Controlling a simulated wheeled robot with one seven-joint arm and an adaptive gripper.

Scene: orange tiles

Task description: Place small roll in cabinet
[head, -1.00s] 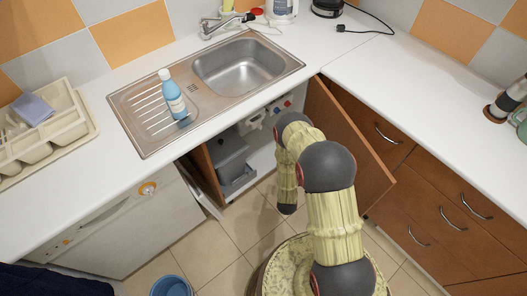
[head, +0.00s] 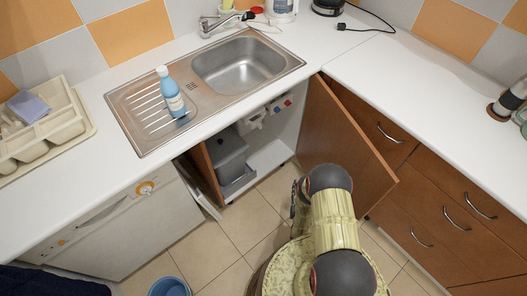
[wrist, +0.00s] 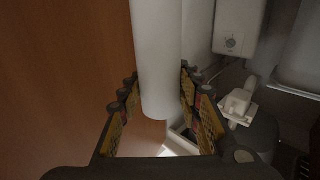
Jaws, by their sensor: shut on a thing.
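In the wrist view, my gripper (wrist: 160,84) is shut on a white small roll (wrist: 158,50). The roll points up out of the picture, with its rounded lower end between the fingers. In the head view, the cabinet (head: 272,156) under the sink stands open. Its brown door (head: 345,140) is swung out to the right and also fills the left of the wrist view (wrist: 60,80). The roll is beside this door, with the cabinet fittings to its right. The roll is hidden in the head view by my arm.
Inside the cabinet are a grey bin (head: 228,155) and white fittings (head: 255,120). A white box with a dial (wrist: 238,30) hangs right of the roll in the wrist view. A blue bucket (head: 169,287) stands on the floor. The cabinet's right floor part looks bare.

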